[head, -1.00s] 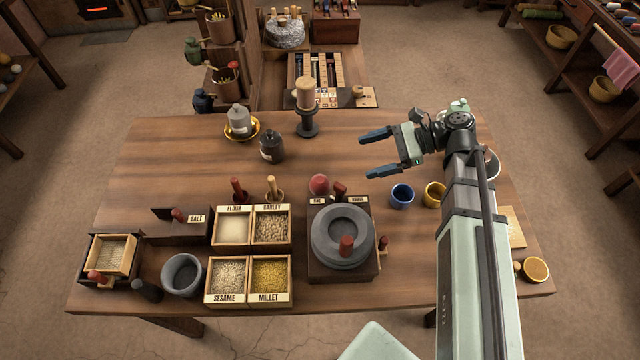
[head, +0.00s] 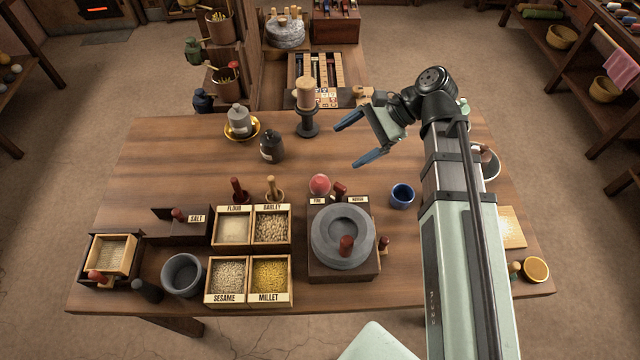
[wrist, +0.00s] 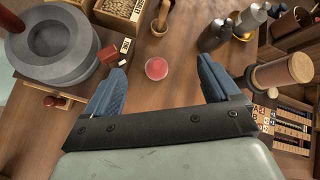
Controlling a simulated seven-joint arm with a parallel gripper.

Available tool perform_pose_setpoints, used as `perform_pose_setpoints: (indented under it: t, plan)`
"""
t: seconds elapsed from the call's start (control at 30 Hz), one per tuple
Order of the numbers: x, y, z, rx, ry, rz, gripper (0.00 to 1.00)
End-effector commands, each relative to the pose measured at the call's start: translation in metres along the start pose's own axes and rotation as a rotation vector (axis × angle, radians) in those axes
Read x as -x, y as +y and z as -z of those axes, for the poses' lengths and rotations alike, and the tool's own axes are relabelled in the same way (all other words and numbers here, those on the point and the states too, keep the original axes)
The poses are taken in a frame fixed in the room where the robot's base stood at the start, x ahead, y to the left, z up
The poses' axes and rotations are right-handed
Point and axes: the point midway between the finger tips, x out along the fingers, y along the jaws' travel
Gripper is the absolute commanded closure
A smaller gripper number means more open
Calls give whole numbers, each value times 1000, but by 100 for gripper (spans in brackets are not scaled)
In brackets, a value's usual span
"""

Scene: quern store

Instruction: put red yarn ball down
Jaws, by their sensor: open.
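The red yarn ball (head: 319,184) sits on the table just behind the grey quern (head: 343,236). In the wrist view the red ball (wrist: 157,68) lies beyond the fingertips, roughly midway between them and not touched. My gripper (head: 352,140) is open and empty, above the table to the upper right of the ball. In the wrist view its two blue fingers (wrist: 160,80) stand wide apart.
A blue cup (head: 402,196) is right of the ball. Grain boxes (head: 250,255) fill the front left.

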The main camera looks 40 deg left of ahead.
Motion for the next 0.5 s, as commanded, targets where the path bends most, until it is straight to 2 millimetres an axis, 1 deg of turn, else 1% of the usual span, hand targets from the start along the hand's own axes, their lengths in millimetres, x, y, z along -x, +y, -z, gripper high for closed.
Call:
perform_pose_setpoints:
  t: [0.03,0.2,0.37,0.5]
  plan:
    - [-8,-1,-6,58,42,-31,11]
    - [-32,-3,-18,305,217,-167,11]
    - [-44,-6,-31,548,373,-312,11]
    - [-48,-10,-42,730,482,-429,11]
